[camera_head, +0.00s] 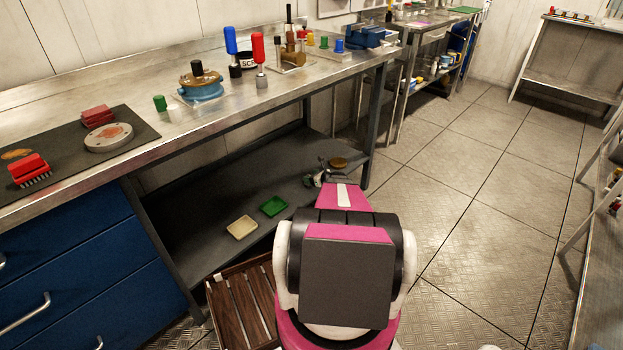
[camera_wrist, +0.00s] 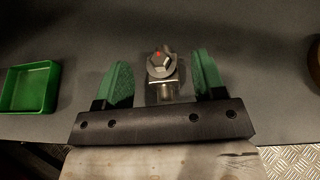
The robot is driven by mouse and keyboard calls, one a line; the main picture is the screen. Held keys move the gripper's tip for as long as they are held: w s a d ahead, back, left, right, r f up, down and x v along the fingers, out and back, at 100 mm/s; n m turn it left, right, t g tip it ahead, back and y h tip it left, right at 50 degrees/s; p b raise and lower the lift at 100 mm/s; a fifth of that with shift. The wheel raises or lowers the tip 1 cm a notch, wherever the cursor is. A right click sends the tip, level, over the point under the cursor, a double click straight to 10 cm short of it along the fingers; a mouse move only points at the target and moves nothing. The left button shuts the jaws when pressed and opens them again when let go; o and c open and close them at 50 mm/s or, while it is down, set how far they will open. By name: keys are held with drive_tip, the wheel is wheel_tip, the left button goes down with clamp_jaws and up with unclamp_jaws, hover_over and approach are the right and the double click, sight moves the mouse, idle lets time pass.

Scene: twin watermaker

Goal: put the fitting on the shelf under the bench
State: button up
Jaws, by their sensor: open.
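The metal fitting (camera_wrist: 161,66), with a small red mark on top, is on or just above the dark shelf (camera_wrist: 225,32) in the wrist view. My gripper (camera_wrist: 160,72) is open, with one green-padded finger on each side of the fitting and visible gaps between. In the head view my gripper (camera_head: 318,178) reaches in over the right part of the shelf (camera_head: 190,205) under the bench (camera_head: 150,135). The fitting is hard to make out there beside my gripper.
A green tray (camera_head: 273,206) and a beige tray (camera_head: 242,227) lie on the shelf left of my gripper. A round brown object (camera_head: 338,163) lies beyond it. A bench leg (camera_head: 376,125) stands at the right end. A slatted wooden crate (camera_head: 243,305) is on the floor.

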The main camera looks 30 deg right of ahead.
drive_tip(key=v, duration=1.2)
drive_tip(key=s+a+r+n+g+y, duration=0.1)
drive_tip(key=a+r+n+g, duration=0.3)
drive_tip(key=a+n, duration=0.55)
drive_tip(key=s+a+r+n+g+y, duration=0.1)
drive_tip(key=a+r+n+g, duration=0.3)
drive_tip(key=a, duration=1.1)
drive_tip(key=s+a+r+n+g+h, duration=0.4)
drive_tip(key=s+a+r+n+h, duration=0.3)
drive_tip(key=n, duration=1.1)
drive_tip(key=s+a+r, duration=0.3)
drive_tip(key=s+a, duration=0.3)
drive_tip(key=a, duration=0.2)
drive_tip(key=shift+r+g, duration=0.25)
drive_tip(key=shift+g, duration=0.05)
drive_tip(key=shift+a, duration=0.2)
